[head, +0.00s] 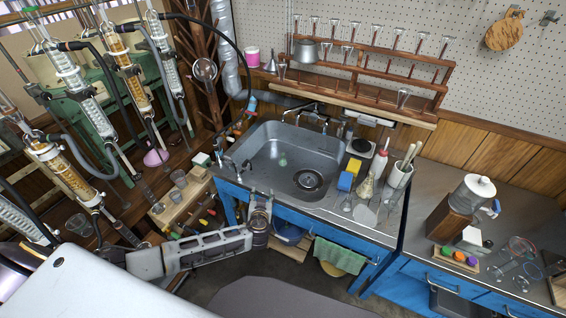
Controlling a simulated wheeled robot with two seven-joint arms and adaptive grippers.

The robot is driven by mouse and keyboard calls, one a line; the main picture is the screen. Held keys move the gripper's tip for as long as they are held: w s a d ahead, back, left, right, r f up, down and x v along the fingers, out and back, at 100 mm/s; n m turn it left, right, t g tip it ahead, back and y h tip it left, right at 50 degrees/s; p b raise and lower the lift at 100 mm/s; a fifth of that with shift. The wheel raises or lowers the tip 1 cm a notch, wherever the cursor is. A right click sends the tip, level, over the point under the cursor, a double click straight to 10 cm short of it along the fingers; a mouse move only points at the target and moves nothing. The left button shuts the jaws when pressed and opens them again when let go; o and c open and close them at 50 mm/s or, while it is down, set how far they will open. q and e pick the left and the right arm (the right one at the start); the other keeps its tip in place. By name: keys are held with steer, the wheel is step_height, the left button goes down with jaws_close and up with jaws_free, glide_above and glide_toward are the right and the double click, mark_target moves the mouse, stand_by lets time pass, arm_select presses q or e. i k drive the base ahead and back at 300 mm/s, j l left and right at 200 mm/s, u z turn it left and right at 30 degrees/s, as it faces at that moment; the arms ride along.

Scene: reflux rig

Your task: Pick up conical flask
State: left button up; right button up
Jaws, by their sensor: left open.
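Clear glassware stands on the steel counter right of the sink. One piece with a wide base and narrow top, which looks like a conical flask (365,212), is near the counter's front edge. A smaller clear glass piece (347,203) is just left of it. My left gripper (261,203) is open and empty in front of the sink cabinet, left of the glassware and well apart from it. Its fingers are small and partly lost against the blue front. My right gripper is out of view.
The steel sink (290,155) lies behind my gripper. A yellow and blue sponge pair (348,177) and a white pot of tools (400,173) crowd the glassware. A green towel (339,256) hangs on the cabinet. Tall glass condensers (125,65) fill the left.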

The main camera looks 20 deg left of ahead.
mark_target(282, 163)
steer(key=i, duration=1)
